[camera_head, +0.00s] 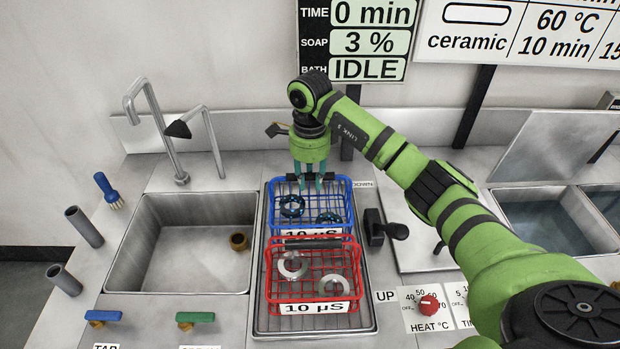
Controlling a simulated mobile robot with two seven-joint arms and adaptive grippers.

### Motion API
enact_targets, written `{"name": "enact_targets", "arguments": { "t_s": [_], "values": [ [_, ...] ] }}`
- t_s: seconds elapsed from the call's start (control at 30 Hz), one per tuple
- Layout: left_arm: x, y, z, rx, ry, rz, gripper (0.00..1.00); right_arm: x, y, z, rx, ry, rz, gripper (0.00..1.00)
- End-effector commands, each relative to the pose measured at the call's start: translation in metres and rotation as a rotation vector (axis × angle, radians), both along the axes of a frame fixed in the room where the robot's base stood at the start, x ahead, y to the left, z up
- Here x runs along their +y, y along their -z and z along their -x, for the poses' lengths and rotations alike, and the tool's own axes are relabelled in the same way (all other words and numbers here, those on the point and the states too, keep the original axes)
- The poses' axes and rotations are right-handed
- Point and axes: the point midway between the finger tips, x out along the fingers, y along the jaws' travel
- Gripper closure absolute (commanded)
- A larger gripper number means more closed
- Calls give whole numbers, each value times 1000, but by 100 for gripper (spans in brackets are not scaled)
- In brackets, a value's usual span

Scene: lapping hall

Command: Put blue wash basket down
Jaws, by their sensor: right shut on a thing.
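The blue wash basket (312,207) is a wire basket with a "10 µS" label and dark blue ring-shaped parts inside. It is upright over the back half of a metal tray (368,318), behind the red basket. My right gripper (312,180) points down at the back of the blue basket, shut on its dark handle bar (290,178). I cannot tell whether the basket's bottom touches the tray; the red basket hides its lower front. My left gripper is not in view.
A red wire basket (313,262) with pale rings stands directly in front. An empty sink (190,240) with a brass piece is at the left. A black lever (378,230) is close on the right. Filled baths (560,225) lie further right. The display (355,40) reads IDLE.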

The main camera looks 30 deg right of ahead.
Motion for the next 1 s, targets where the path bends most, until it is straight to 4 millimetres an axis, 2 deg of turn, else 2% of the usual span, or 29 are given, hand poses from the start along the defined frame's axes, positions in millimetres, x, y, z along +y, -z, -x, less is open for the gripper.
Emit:
{"name": "enact_targets", "arguments": {
  "t_s": [0.03, 0.13, 0.53, 0.57, 0.6, 1.0],
  "values": [
    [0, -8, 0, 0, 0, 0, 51, 0, 3, 0, 1, 1, -3, 100],
    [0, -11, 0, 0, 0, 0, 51, 0, 14, -1, -3, 0, -2, 100],
    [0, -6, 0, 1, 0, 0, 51, -1, 22, -1, -5, -1, -1, 100],
    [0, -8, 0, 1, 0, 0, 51, 0, 22, 0, -2, -1, 0, 60],
    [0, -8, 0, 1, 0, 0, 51, 0, 22, 0, -1, -1, 0, 48],
    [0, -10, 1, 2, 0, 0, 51, 0, 18, -1, -3, -1, -1, 48]
  ]
}}
